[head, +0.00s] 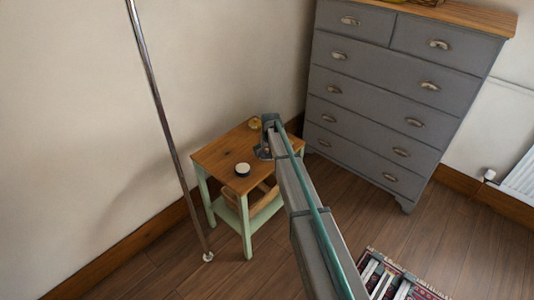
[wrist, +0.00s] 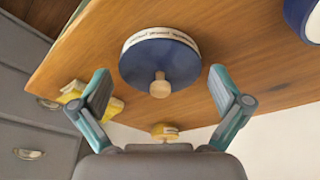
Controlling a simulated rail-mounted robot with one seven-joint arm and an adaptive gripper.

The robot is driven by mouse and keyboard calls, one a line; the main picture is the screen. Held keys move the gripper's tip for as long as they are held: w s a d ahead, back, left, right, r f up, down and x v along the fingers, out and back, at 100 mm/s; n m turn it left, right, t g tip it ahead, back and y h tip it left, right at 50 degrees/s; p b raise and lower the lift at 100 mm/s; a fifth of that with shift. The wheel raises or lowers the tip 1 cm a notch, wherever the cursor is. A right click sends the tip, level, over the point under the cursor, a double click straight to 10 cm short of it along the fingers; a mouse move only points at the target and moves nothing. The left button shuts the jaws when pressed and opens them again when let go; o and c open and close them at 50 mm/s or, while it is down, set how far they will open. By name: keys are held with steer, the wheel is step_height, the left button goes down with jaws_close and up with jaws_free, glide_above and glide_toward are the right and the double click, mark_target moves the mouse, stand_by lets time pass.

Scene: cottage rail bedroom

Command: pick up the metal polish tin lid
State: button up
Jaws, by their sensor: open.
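The lid (wrist: 160,62) is a round blue disc with a pale rim bearing small print and a wooden knob. It sits on the wooden top of a small table (wrist: 255,62). My gripper (wrist: 162,84) is open and empty, its two teal fingers apart on either side of the lid in the wrist view. In the head view my gripper (head: 265,152) is over the table and largely hides the lid. A dark blue and white round tin (head: 243,169) stands on the table near its front; part of it shows in the wrist view (wrist: 304,18).
A yellowish item (head: 254,123) lies near the table's back; yellow pieces (wrist: 72,92) show beside my finger in the wrist view. A grey chest of drawers (head: 395,100) stands behind right. A metal pole (head: 160,100) rises left of the table. A patterned rug (head: 425,292) lies front right.

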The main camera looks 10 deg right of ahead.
steer(key=c, duration=0.7)
steer(key=shift+r, duration=0.1)
steer(key=shift+c, duration=0.2)
